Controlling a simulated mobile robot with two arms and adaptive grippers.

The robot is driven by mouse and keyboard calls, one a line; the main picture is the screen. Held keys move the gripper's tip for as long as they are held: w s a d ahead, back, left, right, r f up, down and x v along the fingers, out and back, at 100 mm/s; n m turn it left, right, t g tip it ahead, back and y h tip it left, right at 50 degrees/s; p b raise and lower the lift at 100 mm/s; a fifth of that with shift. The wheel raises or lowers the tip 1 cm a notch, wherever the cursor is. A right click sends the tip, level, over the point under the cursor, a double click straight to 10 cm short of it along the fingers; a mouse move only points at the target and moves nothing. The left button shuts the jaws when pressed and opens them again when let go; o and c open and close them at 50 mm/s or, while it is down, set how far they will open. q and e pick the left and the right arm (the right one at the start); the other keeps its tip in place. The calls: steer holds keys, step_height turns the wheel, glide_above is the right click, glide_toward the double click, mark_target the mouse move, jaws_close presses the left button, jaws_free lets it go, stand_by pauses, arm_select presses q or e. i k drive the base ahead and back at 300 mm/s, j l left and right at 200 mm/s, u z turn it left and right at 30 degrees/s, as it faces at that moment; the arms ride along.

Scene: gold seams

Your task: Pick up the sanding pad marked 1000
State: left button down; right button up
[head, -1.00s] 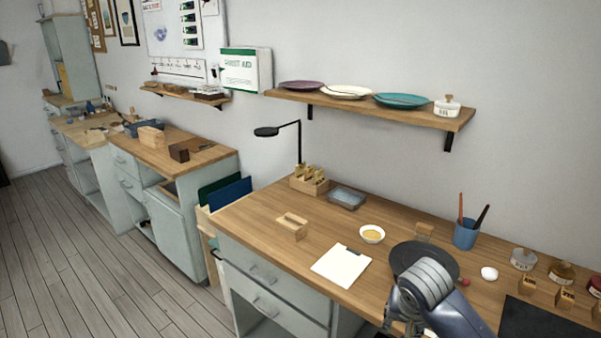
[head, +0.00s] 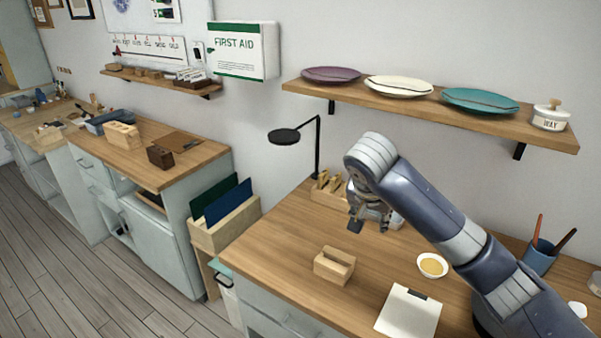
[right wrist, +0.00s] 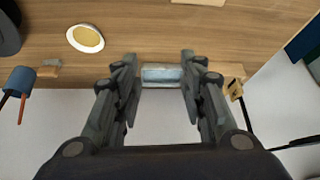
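A wooden rack (head: 325,197) at the back of the bench holds several upright wooden-handled pieces (head: 330,181), which may be the sanding pads. I cannot read any number on them, so I cannot tell which is marked 1000. Part of the rack shows right of the fingers in the right wrist view (right wrist: 235,72). My right gripper (head: 370,224) is above the bench, just right of the rack in the head view. In the right wrist view its two fingers (right wrist: 159,58) stand wide apart, with nothing held. My left gripper is not in view.
The shallow water tray (right wrist: 162,74) shows between the right fingers, mostly hidden in the head view. A slotted wooden block (head: 334,266), a bowl of yellow stuff (head: 432,265) and a white clipboard (head: 408,312) lie nearer. A black lamp (head: 285,136) rises behind the rack.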

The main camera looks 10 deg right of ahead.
mark_target(323, 178)
steer(key=i+l+u, duration=0.1)
steer(key=i, duration=0.9)
